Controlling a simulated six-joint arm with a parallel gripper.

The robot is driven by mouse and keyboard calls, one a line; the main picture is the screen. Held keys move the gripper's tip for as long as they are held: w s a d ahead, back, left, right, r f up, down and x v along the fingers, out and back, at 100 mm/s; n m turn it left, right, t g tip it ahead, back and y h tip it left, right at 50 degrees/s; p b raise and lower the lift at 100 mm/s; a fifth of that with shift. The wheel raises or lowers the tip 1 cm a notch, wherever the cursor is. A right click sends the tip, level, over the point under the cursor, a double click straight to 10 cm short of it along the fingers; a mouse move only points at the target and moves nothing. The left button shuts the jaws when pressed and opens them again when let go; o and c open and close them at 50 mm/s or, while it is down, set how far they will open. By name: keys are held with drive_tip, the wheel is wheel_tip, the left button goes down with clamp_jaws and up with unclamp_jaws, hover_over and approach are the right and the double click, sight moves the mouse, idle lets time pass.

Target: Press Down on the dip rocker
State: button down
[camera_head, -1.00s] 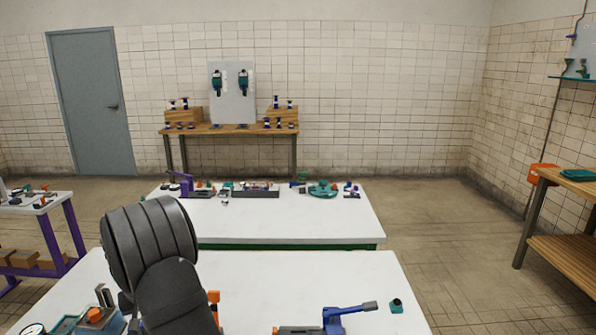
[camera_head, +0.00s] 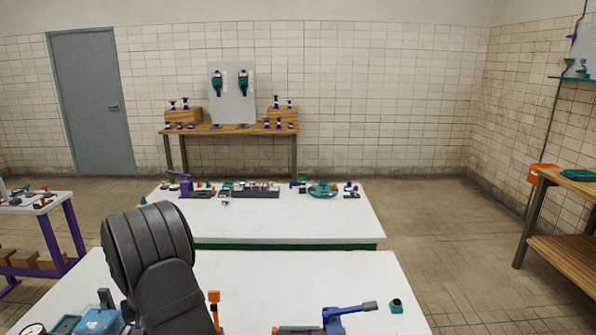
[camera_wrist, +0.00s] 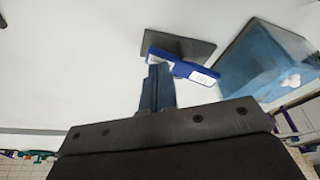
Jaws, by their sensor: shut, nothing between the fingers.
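In the wrist view my gripper (camera_wrist: 159,72) has its dark blue fingers together, with nothing between them. The fingertips are close to a blue strip with a small white label (camera_wrist: 203,78) and overlap part of it. I cannot read the label or tell whether they touch. A flat dark plate (camera_wrist: 184,45) lies just beyond the strip. I cannot tell for certain which part is the dip rocker. A blue box with a white mark (camera_wrist: 265,58) stands to the right. In the head view my arm hides part of the near table.
The near white table (camera_head: 300,275) also holds a blue-handled device (camera_head: 345,312), an upright orange-topped part (camera_head: 214,300) and a small teal piece (camera_head: 397,305). A blue part with a white mark (camera_head: 100,320) is at its left. The table's middle is clear.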

drive_tip(key=shift+f, duration=0.15)
wheel_tip(320, 180, up, 9)
drive_tip(key=shift+f, duration=0.15)
idle(0.8)
drive_tip(key=shift+f, duration=0.1)
drive_tip(key=shift+f, duration=4.2)
drive_tip(key=shift+r, duration=5.2)
drive_tip(key=s+a+r+n+h, duration=0.2)
drive_tip(key=s+a+r+n, duration=0.3)
drive_tip(key=n, duration=0.5)
drive_tip(key=shift+s+r+n+t+h, duration=0.3)
drive_tip(key=shift+s+n+t, duration=0.1)
drive_tip(key=shift+s, duration=0.15)
